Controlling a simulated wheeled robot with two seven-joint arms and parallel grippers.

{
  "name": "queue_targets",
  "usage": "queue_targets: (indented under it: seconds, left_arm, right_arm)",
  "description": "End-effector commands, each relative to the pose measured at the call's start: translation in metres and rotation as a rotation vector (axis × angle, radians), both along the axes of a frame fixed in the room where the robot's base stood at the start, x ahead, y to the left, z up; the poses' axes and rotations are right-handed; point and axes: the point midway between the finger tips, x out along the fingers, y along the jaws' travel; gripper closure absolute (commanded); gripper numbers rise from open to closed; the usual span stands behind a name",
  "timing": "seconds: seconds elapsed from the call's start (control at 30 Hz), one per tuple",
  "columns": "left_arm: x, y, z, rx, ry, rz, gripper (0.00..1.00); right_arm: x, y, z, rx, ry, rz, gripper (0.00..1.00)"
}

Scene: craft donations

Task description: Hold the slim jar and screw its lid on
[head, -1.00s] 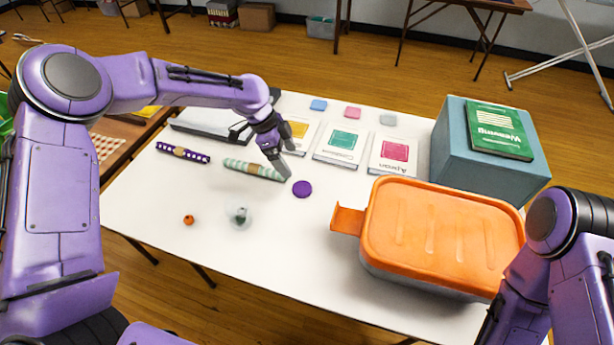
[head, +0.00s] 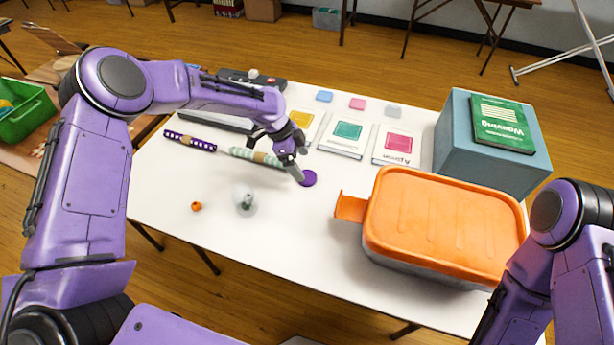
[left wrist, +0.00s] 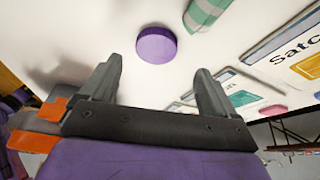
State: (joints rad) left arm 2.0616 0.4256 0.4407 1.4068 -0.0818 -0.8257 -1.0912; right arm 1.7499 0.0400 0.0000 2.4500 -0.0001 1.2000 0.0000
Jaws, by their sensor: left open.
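A purple round lid (head: 310,178) lies flat on the white table, right of the rolled green-and-white fabric. It also shows in the left wrist view (left wrist: 157,46), beyond the fingertips and apart from them. A small clear jar (head: 246,203) with something grey-green in it stands nearer the front of the table; its shape is hard to make out. My left gripper (head: 297,174) is just left of the lid and partly overlaps it in the head view. Its fingers are spread and empty in the left wrist view (left wrist: 157,80). My right gripper is out of view.
A big orange-lidded box (head: 445,225) fills the right front. A teal box (head: 490,135) with a green book (head: 503,124) stands behind it. The table's front middle is clear.

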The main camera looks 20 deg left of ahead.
Motion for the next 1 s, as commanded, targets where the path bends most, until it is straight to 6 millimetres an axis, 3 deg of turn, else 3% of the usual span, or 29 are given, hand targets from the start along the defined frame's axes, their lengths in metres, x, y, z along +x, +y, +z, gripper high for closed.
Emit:
queue_targets:
  seconds: [0.13,0.3,0.67,0.83,1.0]
  left_arm:
    - [-0.005,-0.008,-0.021,0.001,0.005,-0.001,0.1]
    - [-0.003,-0.016,-0.042,0.001,0.002,-0.002,0.1]
    - [-0.003,-0.016,-0.044,0.0,0.001,-0.001,0.1]
    - [-0.003,-0.016,-0.044,0.0,0.001,-0.001,0.65]
    - [-0.003,-0.016,-0.044,0.0,0.001,-0.001,0.69]
  right_arm:
    - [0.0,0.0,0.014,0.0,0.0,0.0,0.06]
    - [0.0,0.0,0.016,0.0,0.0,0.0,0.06]
    - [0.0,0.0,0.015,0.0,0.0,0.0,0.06]
    - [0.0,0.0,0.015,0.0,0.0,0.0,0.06]
    - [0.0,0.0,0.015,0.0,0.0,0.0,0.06]
